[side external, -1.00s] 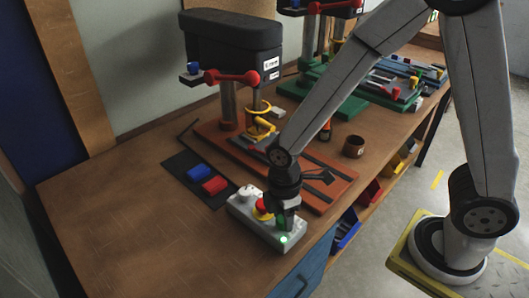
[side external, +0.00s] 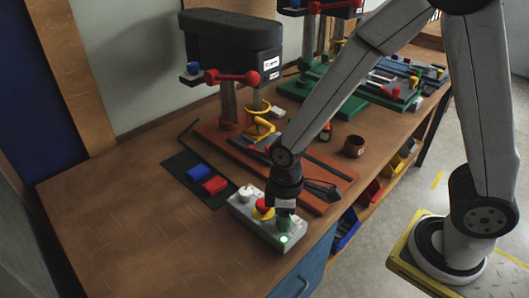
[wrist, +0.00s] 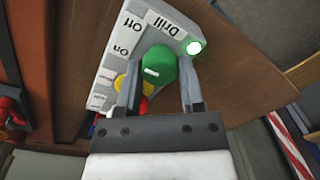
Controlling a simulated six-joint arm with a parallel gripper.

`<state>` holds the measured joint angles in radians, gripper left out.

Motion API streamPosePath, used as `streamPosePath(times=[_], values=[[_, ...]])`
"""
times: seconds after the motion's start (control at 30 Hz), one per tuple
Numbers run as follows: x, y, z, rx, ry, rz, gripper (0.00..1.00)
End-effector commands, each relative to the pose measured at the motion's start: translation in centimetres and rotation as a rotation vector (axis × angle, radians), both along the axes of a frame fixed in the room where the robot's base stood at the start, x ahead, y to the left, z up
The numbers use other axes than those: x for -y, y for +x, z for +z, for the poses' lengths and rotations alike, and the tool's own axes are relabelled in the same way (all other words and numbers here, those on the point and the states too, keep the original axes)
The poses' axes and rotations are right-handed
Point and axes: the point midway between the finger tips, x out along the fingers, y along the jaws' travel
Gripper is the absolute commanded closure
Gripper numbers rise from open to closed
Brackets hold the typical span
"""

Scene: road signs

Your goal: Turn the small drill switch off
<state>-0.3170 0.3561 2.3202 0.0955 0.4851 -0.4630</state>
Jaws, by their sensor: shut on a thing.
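A grey control box (side external: 264,236) stands at the front edge of the wooden bench, and its panel (wrist: 122,48) fills the upper wrist view. It bears a green rotary knob (wrist: 158,62) with a white mark, beside labels reading Drill, Off and On. A small round light (wrist: 194,48) on the box glows green; it also shows in the side view (side external: 284,239). My gripper (wrist: 160,88) points down at the box, its two fingers shut on the green knob from both sides. In the side view my gripper (side external: 285,213) partly hides the knob.
A red button on a yellow collar (side external: 263,208) and a white knob (side external: 245,193) sit close beside on the same box. Blue and red blocks (side external: 207,179) lie on a dark mat. A drill press (side external: 235,45) on an orange base stands behind. The bench's left side is clear.

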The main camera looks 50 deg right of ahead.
Motion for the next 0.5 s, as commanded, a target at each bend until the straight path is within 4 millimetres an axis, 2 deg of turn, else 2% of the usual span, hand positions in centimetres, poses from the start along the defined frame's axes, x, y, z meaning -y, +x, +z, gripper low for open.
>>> streamPosePath(times=[0.5], values=[[-0.01,0.0,0.07,0.0,0.001,-0.437,1.0]])
